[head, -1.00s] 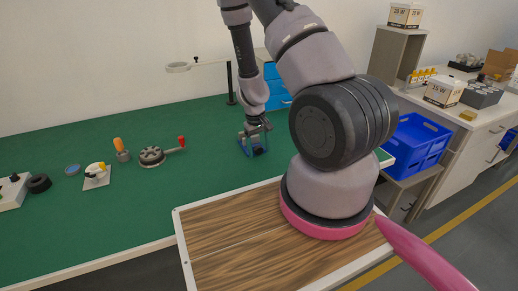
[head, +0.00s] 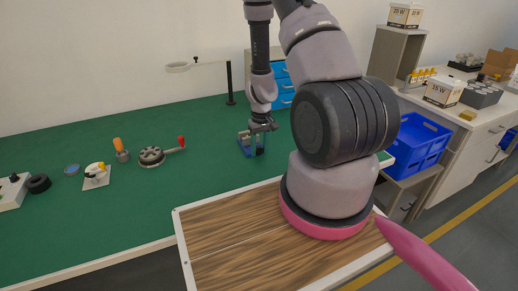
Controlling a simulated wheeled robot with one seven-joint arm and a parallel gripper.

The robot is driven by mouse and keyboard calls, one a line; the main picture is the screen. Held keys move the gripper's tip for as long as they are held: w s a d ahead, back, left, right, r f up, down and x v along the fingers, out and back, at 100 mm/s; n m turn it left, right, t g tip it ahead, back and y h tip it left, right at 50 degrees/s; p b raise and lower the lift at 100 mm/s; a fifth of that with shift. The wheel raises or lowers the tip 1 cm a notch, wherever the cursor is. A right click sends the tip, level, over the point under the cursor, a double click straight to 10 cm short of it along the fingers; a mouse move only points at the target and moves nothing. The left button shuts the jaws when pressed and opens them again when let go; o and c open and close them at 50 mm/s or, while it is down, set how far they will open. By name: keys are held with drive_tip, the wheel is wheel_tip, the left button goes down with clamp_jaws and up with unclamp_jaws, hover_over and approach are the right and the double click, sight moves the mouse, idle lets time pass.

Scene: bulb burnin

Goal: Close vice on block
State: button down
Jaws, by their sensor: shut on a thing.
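A small blue vice (head: 244,143) stands on the green bench top, near the bench's front edge in the middle of the head view. My gripper (head: 260,148) points down at the vice's right side and partly covers it. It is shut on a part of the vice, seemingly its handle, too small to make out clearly. The block is not distinguishable; the vice and my gripper hide the space between the jaws.
A round burner-like device with a red-tipped handle (head: 152,156), an orange-handled tool (head: 121,150) and a small plate with a yellow piece (head: 96,176) lie to the left. A magnifier arm (head: 190,66) and blue drawers (head: 283,85) stand behind. The green bench (head: 200,120) is clear around the vice.

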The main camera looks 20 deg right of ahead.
drive_tip(key=shift+d+f+y, duration=0.1)
drive_tip(key=shift+d+y, duration=0.15)
drive_tip(key=shift+y, duration=1.2)
drive_tip(key=shift+d+f+y, duration=0.1)
drive_tip(key=shift+d+y, duration=0.1)
drive_tip(key=shift+y, duration=1.25)
drive_tip(key=shift+c, duration=1.9)
unclamp_jaws()
drive_tip(key=shift+a, duration=0.1)
drive_tip(key=shift+a+r+h, duration=0.1)
drive_tip(key=shift+a+h, duration=0.05)
drive_tip(key=shift+h, duration=0.7)
drive_tip(key=shift+a+r+h, duration=0.1)
drive_tip(key=shift+h, duration=0.75)
drive_tip(key=shift+a+h, duration=0.25)
drive_tip(key=shift+h, duration=1.55)
